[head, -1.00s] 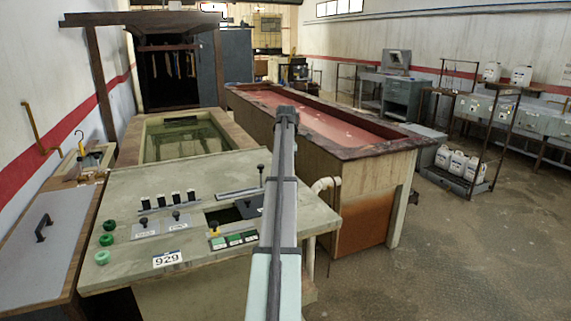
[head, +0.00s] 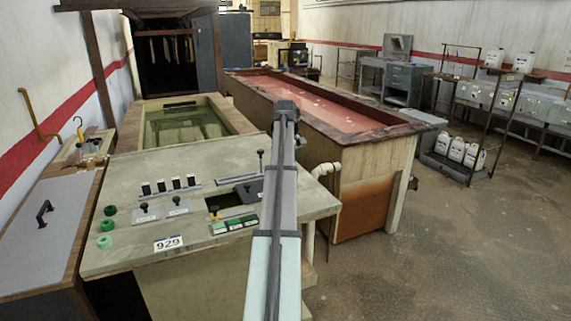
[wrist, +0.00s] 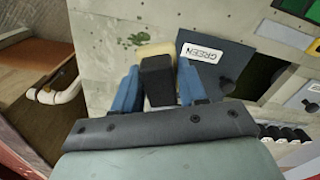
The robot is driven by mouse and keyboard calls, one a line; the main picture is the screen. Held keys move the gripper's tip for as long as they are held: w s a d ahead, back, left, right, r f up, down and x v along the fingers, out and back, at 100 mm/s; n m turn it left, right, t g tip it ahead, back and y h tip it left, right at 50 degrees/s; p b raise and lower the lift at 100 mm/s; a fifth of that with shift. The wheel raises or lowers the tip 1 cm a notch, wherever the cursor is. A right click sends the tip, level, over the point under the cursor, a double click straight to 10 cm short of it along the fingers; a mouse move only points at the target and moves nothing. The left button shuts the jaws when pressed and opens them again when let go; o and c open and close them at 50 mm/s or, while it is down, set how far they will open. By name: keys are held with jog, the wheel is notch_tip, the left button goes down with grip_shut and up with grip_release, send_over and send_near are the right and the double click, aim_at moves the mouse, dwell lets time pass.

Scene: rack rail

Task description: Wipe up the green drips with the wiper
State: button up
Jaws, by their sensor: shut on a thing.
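In the wrist view, my gripper (wrist: 158,86) has its two blue fingers shut on the wiper, which has a black block handle (wrist: 157,78) and a pale yellow pad (wrist: 152,49) at its far end. Green drips (wrist: 138,40) spot the pale panel just beyond the pad and to its left. I cannot tell whether the pad touches the panel. A dark plate labelled GREEN (wrist: 205,53) lies right of the wiper. In the head view my arm stretches over the right part of the control panel (head: 125,245); fingers, wiper and drips cannot be made out there.
The panel carries green knobs (head: 105,225), several black switches (head: 176,184), levers and a dark opening. A white pipe (head: 326,170) stands at its right edge. A long tank of red liquid (head: 320,104) lies behind. Open floor (head: 450,240) is on the right.

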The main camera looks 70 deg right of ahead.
jog(key=m, duration=0.4)
jog(key=shift+m, duration=0.3)
